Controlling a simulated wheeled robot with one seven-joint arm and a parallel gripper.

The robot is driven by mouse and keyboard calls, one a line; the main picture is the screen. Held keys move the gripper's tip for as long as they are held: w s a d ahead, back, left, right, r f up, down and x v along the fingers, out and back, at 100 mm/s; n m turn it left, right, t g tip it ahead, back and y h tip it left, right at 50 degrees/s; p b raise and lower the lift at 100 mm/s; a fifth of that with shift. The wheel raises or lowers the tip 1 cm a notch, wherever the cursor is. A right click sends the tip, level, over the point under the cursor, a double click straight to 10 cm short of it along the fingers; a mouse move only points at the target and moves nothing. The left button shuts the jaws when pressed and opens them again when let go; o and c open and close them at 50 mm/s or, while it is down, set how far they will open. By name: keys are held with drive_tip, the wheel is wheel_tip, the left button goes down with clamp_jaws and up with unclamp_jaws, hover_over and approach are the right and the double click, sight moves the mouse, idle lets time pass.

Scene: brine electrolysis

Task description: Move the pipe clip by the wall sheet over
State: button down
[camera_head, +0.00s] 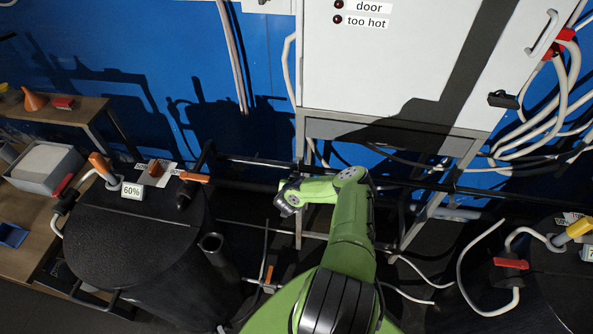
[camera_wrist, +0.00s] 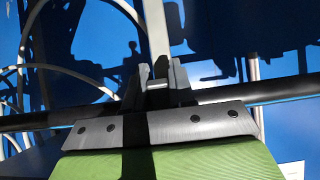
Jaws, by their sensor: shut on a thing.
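My gripper (camera_head: 285,203) reaches down and left to the dark pipe run below the white cabinet. In the wrist view its two dark fingers (camera_wrist: 157,83) stand close together. They are shut on a small light grey piece (camera_wrist: 156,85), which looks like the pipe clip. The fingers are at the dark horizontal pipe (camera_wrist: 285,88), in front of the blue wall. Whether the clip is still around the pipe is hidden by my gripper. A pale sheet corner (camera_wrist: 293,170) shows at the lower right of the wrist view; I cannot tell if it is the wall sheet.
The white cabinet (camera_head: 385,60) stands on a grey metal frame (camera_head: 455,190) just above my arm. A black tank (camera_head: 135,235) with a 60% label is at left, another (camera_head: 555,290) at right. Loose white hoses (camera_head: 480,255) lie near the right tank. A wooden bench (camera_head: 20,220) is far left.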

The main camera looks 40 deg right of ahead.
drive_tip(key=shift+w+r+g+y+p, duration=0.15)
drive_tip(key=shift+r+g+y+p, duration=0.4)
drive_tip(key=shift+g+y, duration=0.05)
drive_tip(key=shift+d+f+g+y+b, duration=0.15)
drive_tip(key=shift+f+g+y+b, duration=0.05)
drive_tip(key=shift+g+y+b, duration=0.75)
drive_tip(key=g+y+b, duration=0.1)
drive_tip(key=y+b, duration=0.2)
drive_tip(key=b, duration=0.2)
drive_tip(key=shift+g+b, duration=0.35)
drive_tip(key=b, duration=0.2)
drive_tip(key=g+y+b, duration=0.1)
drive_tip(key=shift+r+y+b, duration=0.2)
drive_tip(key=shift+y+b, duration=0.05)
drive_tip(key=shift+b, duration=0.1)
drive_tip(key=shift+s+a+r+g+y+b, duration=0.1)
drive_tip(key=shift+s+a+g+y+b, duration=0.15)
drive_tip(key=shift+g+y+b, duration=0.1)
drive_tip(key=c, duration=1)
unclamp_jaws()
drive_tip(key=shift+c, duration=0.2)
drive_tip(key=shift+w+r, duration=0.1)
